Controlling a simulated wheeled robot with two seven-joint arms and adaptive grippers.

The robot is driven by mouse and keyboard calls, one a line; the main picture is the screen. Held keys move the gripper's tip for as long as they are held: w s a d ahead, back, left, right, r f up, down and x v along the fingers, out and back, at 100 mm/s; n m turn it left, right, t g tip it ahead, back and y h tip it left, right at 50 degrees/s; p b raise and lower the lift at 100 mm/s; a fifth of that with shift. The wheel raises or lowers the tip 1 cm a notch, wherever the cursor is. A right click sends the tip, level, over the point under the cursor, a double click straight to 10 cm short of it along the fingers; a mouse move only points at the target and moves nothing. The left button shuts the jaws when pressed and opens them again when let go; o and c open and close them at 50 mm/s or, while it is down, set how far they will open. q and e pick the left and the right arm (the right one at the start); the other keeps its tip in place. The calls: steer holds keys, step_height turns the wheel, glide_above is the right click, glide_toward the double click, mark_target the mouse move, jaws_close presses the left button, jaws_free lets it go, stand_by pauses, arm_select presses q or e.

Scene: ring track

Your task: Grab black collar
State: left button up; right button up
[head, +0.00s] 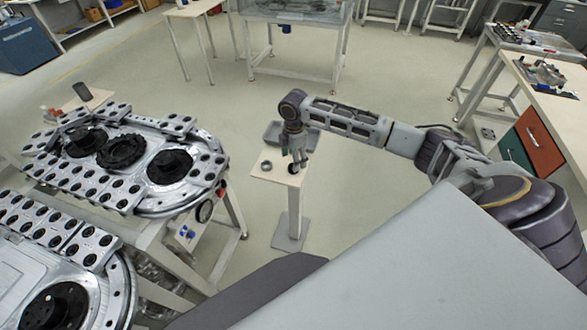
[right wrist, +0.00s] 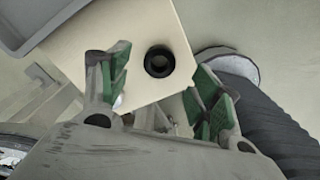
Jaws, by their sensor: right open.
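The black collar (right wrist: 159,61) lies flat on the cream top of a small stand (right wrist: 150,25), near its edge. It is a thick dark ring with its hole facing up. In the head view the black collar (head: 293,169) shows just below the fingers. My right gripper (right wrist: 164,85) is open, with green pads on both fingers. The collar appears between and beyond the fingertips, not gripped. In the head view my right gripper (head: 299,157) hangs down over the stand. My left gripper is not in view.
Another ring (head: 266,166), greyer, lies on the stand to the left. A grey tray (head: 271,133) sits behind it and shows at the wrist view's upper left. A ring track (head: 130,200) with several black-holed blocks stands on tables to the left. Open floor lies around the stand.

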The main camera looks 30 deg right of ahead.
steer(key=shift+f+p, duration=0.3)
steer(key=shift+f, duration=1.95)
steer(key=c, duration=1.2)
steer(key=shift+r, duration=0.1)
steer(key=shift+c, duration=0.2)
step_height(320, 180, up, 10)
steer(key=shift+b, duration=0.4)
